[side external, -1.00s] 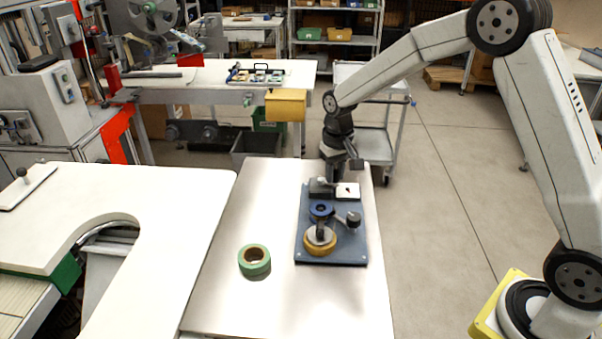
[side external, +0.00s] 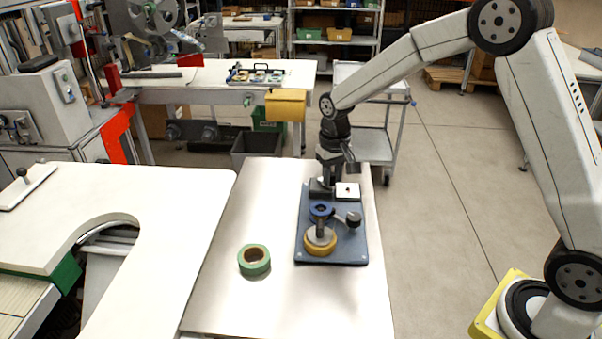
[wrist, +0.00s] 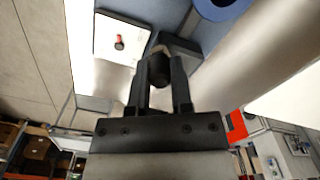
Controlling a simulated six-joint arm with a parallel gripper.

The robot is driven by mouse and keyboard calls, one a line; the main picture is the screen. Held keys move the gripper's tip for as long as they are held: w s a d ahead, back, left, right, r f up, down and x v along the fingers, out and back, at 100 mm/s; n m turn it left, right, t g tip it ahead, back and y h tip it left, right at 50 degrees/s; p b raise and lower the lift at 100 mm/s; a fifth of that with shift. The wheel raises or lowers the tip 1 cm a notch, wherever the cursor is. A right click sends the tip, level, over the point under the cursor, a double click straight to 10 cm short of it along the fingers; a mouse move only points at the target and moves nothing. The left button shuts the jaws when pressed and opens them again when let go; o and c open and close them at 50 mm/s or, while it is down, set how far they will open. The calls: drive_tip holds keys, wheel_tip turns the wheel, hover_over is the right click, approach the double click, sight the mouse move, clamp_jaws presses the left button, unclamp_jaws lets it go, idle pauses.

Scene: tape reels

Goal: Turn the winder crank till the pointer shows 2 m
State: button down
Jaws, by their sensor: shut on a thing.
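My gripper (side external: 327,180) is at the far end of the plate, left of the dial. In the wrist view my gripper (wrist: 160,82) is shut on the dark crank knob (wrist: 158,69). The crank arm is mostly hidden.
A green tape roll (side external: 254,260) lies on the table left of the winder. A dark round knob (side external: 353,219) stands on the plate's right side. A white curved worktop (side external: 150,200) borders on the left. The table's front (side external: 290,305) is clear.

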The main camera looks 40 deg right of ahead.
drive_tip(key=shift+w+a+r, duration=0.1)
drive_tip(key=shift+w, duration=0.05)
drive_tip(key=shift+w+a, duration=0.1)
drive_tip(key=shift+a, duration=0.5)
drive_tip(key=shift+w+a, duration=0.45)
drive_tip(key=shift+a, duration=0.1)
idle(0.4)
